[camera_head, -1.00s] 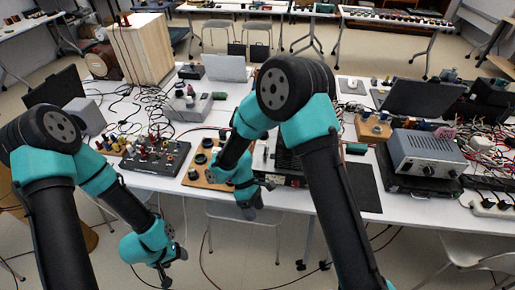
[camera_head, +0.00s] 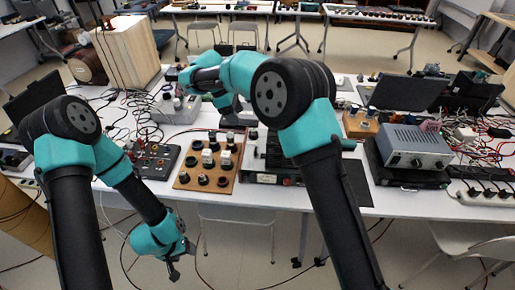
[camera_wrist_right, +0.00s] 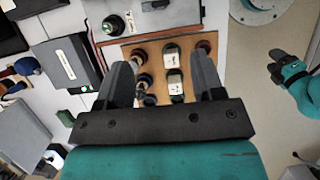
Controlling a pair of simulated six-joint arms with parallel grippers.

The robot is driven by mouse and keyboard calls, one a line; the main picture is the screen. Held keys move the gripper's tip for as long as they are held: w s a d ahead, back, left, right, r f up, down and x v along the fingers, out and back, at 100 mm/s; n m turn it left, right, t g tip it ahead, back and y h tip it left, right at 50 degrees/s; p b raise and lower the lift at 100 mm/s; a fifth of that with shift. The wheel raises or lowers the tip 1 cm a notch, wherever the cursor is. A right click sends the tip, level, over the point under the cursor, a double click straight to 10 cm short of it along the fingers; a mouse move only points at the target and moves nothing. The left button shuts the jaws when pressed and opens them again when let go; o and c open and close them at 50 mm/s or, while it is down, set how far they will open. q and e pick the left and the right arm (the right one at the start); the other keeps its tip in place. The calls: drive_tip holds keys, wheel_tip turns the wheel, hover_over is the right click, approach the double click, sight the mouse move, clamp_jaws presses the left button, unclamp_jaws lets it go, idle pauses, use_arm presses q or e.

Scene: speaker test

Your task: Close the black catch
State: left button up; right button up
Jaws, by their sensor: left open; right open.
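I cannot make out a black catch for certain in either view. A black box (camera_wrist_right: 68,65) with a white label and a green light lies left of my right gripper in the right wrist view. My right gripper (camera_wrist_right: 162,78) is open above a wooden board (camera_wrist_right: 152,47) with dark knobs and pale-topped parts, and nothing shows held between its fingers. The board also shows in the head view (camera_head: 186,181); the right arm reaches over the bench beyond it. My left gripper (camera_head: 172,270) hangs open and empty in front of the bench, below its edge.
A black panel with knobs (camera_head: 152,160) stands left of the board. A grey instrument (camera_head: 415,145) sits on the right, near tangled wires and a power strip (camera_head: 485,194). A wooden cabinet (camera_head: 130,52) stands behind on the left. Floor in front is mostly free.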

sight(256, 149)
drive_tip(key=shift+f, duration=0.1)
drive_tip(key=x, duration=1.7)
drive_tip(key=shift+f, duration=0.2)
drive_tip(key=shift+c, duration=0.3)
drive_tip(key=c, duration=0.9)
drive_tip(key=shift+m, duration=0.4)
drive_tip(key=m+g, duration=0.1)
drive_tip(key=m, duration=0.2)
drive_tip(key=shift+g+y, duration=0.3)
drive_tip(key=shift+y, duration=0.1)
drive_tip(key=shift+m+g+y, duration=0.5)
drive_tip(key=shift+m, duration=1.4)
